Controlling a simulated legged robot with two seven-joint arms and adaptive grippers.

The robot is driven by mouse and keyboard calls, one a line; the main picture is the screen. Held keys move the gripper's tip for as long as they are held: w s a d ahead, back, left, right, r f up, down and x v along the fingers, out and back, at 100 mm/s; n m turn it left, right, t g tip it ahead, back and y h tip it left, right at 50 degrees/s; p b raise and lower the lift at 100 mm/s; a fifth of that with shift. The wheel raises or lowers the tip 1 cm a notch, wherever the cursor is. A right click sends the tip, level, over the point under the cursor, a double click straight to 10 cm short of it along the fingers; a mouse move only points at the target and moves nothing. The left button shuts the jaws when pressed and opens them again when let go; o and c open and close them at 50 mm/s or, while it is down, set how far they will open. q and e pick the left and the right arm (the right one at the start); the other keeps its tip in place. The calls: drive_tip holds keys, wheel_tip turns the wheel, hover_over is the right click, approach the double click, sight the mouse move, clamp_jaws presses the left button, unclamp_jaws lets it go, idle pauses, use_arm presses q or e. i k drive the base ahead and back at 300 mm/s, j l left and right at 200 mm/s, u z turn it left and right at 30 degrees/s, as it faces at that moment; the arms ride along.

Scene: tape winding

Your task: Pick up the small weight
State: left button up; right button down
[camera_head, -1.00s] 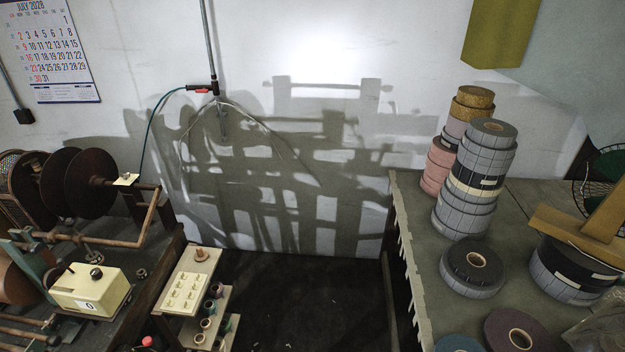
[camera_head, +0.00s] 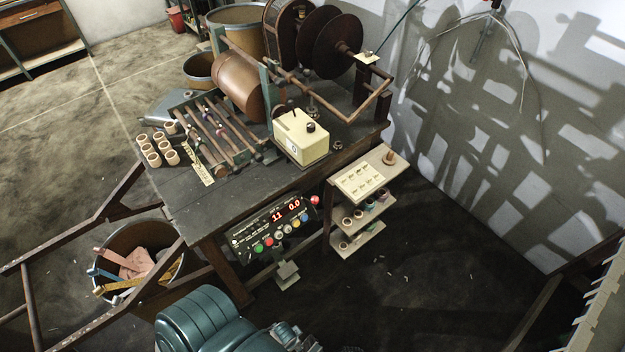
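No object is clearly recognisable as the small weight. Two small dark metal pieces stand on the workbench (camera_head: 225,200) by the cream box (camera_head: 302,140). One metal piece (camera_head: 312,107) is just behind the box, and a smaller one (camera_head: 338,145) lies to its right near the bench edge. I cannot tell whether either is the weight. Neither of my grippers is in view, and nothing is seen being held.
Wooden spools (camera_head: 160,148) stand at the bench's left. Below are a control panel (camera_head: 272,226) and a small shelf rack (camera_head: 362,180). A bin (camera_head: 128,240) stands at left. Dark floor at right is mostly clear.

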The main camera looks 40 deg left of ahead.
sight(337, 145)
drive_tip(key=j+u, duration=0.1)
drive_tip(key=u, duration=0.25)
drive_tip(key=j+u, duration=0.1)
drive_tip(key=u, duration=0.25)
drive_tip(key=j+u, duration=0.1)
drive_tip(key=u, duration=0.3)
